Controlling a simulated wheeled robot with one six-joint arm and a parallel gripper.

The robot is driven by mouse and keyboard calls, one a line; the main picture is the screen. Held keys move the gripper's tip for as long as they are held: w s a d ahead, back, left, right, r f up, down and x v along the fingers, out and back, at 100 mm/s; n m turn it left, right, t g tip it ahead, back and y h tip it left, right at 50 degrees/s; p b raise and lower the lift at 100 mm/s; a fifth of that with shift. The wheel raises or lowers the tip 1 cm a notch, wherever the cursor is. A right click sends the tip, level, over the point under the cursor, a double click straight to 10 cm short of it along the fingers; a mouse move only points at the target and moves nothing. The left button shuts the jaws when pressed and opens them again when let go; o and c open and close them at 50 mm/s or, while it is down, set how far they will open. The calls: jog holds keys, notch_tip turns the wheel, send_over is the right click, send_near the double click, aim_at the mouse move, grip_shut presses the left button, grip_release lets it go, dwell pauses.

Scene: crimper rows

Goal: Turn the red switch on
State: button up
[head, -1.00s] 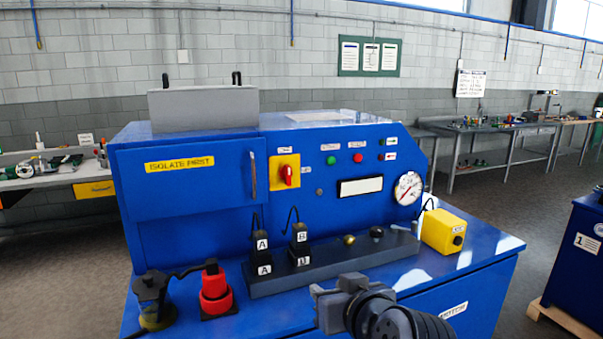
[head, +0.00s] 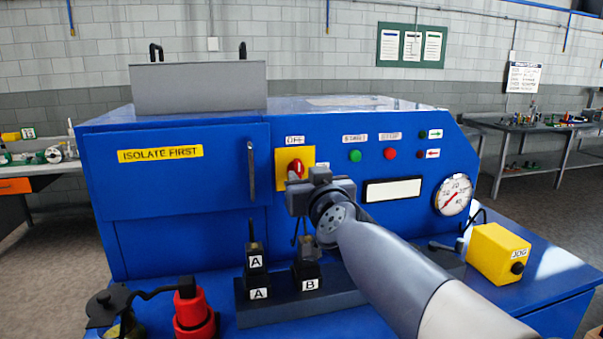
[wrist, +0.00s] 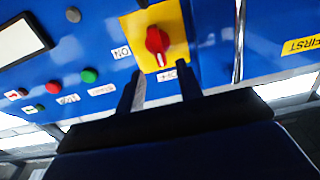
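The red switch (head: 297,168) is a rotary knob on a yellow plate (head: 282,160) on the blue machine's front. In the wrist view the knob (wrist: 158,40) shows whole, its white mark pointing at the label (wrist: 167,76) that reads as OFF. A second label (wrist: 122,52), apparently ON, sits at the plate's side. My gripper (head: 312,178) is in front of the plate and hides its lower right part in the head view. In the wrist view its two fingers (wrist: 158,80) are apart with nothing between them. The knob lies just beyond the tips; I see no contact.
A door handle (head: 252,170) stands out left of the plate. Green (head: 355,155) and red (head: 390,154) buttons are to the right. Below are lettered blocks (head: 257,270), a red plug (head: 194,308) and a yellow JOG box (head: 499,253).

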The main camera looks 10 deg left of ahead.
aim_at(299, 169)
jog(key=shift+x, duration=2.45)
jog(key=shift+c, duration=0.2)
grip_shut()
